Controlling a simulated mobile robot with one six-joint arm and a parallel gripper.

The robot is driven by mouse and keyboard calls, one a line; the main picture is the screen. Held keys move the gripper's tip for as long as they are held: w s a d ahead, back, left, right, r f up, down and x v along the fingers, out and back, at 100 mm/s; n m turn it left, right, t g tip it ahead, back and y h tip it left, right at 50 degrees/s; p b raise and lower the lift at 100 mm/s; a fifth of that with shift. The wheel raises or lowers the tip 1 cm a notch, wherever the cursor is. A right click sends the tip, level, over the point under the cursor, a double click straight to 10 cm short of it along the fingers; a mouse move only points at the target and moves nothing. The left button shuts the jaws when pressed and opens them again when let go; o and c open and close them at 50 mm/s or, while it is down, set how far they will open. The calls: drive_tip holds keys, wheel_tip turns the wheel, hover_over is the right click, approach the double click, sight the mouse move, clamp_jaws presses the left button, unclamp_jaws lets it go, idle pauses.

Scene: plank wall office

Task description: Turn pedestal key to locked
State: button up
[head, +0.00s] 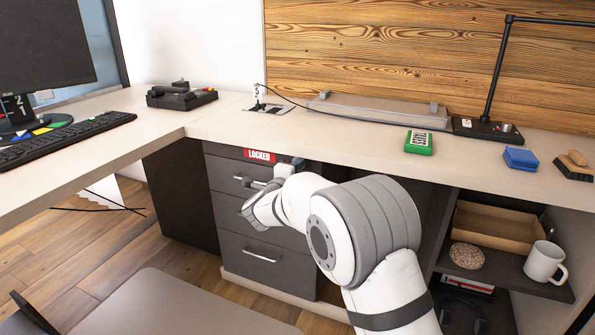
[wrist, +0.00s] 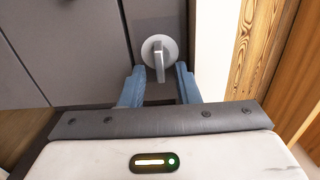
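The pedestal (head: 250,215) is a dark grey drawer unit under the desk, with bar handles. A red "LOCKED" label (head: 259,155) is on its top edge. In the wrist view, the pedestal key (wrist: 159,50) is a round silver piece on the dark front, with a flat tab pointing down in the picture. My gripper (wrist: 159,80) is open, with one blue finger on each side of the tab's lower end. Gaps show between tab and fingers. In the head view, my gripper (head: 297,163) is at the pedestal's upper right; my arm hides the key.
Drawer handles (head: 260,255) stick out from the front. The desktop edge runs above my gripper. An open shelf to the right holds a white mug (head: 544,262) and a wooden tray (head: 495,228). A chair seat (head: 170,305) stands in front at lower left.

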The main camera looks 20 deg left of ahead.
drive_tip(key=shift+s, duration=0.1)
drive_tip(key=s+p, duration=0.2)
drive_tip(key=s, duration=0.5)
drive_tip(key=shift+s+a+p, duration=0.3)
drive_tip(key=shift+s, duration=0.05)
drive_tip(key=s+d+r+n+g+y+p, duration=0.1)
drive_tip(key=d+r+n+g+y+p, duration=0.2)
drive_tip(key=d+r+n+p, duration=0.55)
drive_tip(key=s+d+r+n+g+y+p, duration=0.1)
drive_tip(key=d+r+n+g+y+p, duration=0.15)
drive_tip(key=d+r+p, duration=0.95)
drive_tip(key=s+d+r+n+g+h+p, duration=0.1)
drive_tip(key=s+d+r+n+g+p, duration=0.1)
drive_tip(key=s+d+p, duration=0.4)
drive_tip(key=s+d+r+n+g+h+p, duration=0.2)
drive_tip(key=s+d+r, duration=0.5)
drive_tip(key=s, duration=0.6)
drive_tip(key=s+d+r+n+g+h+p, duration=0.1)
drive_tip(key=s+d+r+n+g+p, duration=0.3)
drive_tip(key=s+p, duration=0.5)
drive_tip(key=d+r+g, duration=0.1)
drive_tip(key=d+g, duration=0.1)
drive_tip(key=d, duration=0.1)
drive_tip(key=shift+s+d+p, duration=0.15)
drive_tip(key=shift+d+p, duration=0.1)
drive_tip(key=shift+p, duration=0.05)
